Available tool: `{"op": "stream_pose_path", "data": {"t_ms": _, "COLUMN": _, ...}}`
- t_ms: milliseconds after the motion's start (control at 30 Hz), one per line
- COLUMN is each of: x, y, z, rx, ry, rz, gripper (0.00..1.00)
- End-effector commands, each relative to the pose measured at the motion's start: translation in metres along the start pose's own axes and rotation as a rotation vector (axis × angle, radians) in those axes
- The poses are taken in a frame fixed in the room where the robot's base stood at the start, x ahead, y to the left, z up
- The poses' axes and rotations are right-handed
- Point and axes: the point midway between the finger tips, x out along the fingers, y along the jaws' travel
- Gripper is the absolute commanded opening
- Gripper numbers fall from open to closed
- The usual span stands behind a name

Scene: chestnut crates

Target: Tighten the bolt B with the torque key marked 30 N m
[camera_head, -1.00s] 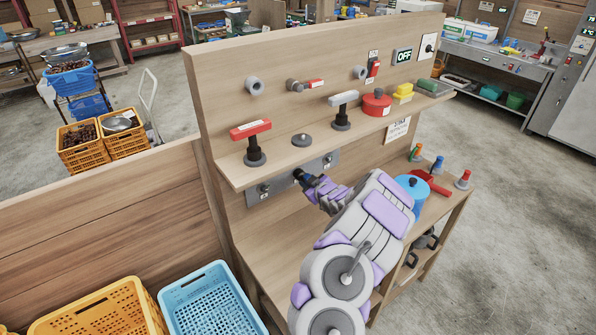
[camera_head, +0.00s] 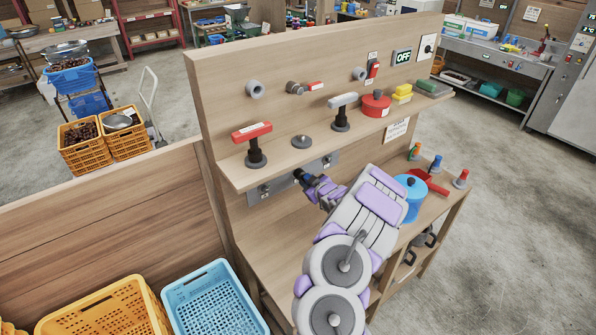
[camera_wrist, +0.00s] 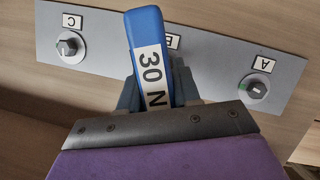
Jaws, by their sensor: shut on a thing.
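A grey plate (camera_wrist: 215,62) fills the wrist view, with a bolt under label C (camera_wrist: 69,43) and one by label A (camera_wrist: 254,88). Label B (camera_wrist: 172,41) is partly covered by the key. Bolt B is hidden behind the key and gripper, so I cannot tell whether the key sits on it. In the head view, my gripper (camera_head: 303,178) is at the middle of the plate (camera_head: 284,186), below the shelf.
The shelf (camera_head: 225,172) above holds a red-handled key (camera_head: 252,140), a grey-handled key (camera_head: 342,108), a grey round stand (camera_head: 301,141) and a red round thing (camera_head: 376,103). A blue pot (camera_head: 410,195) stands on the bench right of my arm. The bench's left part is clear.

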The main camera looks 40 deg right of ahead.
Motion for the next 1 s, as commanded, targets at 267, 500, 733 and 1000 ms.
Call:
{"op": "stream_pose_path", "data": {"t_ms": 267, "x": -0.0002, "y": 0.0020, "z": -0.0039, "rx": 0.007, "ry": 0.002, "rz": -0.003, "gripper": 0.00}}
{"op": "stream_pose_path", "data": {"t_ms": 500, "x": 0.0000, "y": 0.0012, "z": -0.0030, "rx": 0.016, "ry": 0.002, "rz": -0.007, "gripper": 0.00}}
{"op": "stream_pose_path", "data": {"t_ms": 733, "x": -0.0002, "y": 0.0001, "z": -0.0023, "rx": 0.025, "ry": 0.003, "rz": -0.011, "gripper": 0.00}}
{"op": "stream_pose_path", "data": {"t_ms": 1000, "x": -0.0003, "y": -0.0024, "z": -0.0020, "rx": 0.034, "ry": 0.003, "rz": -0.016, "gripper": 0.00}}
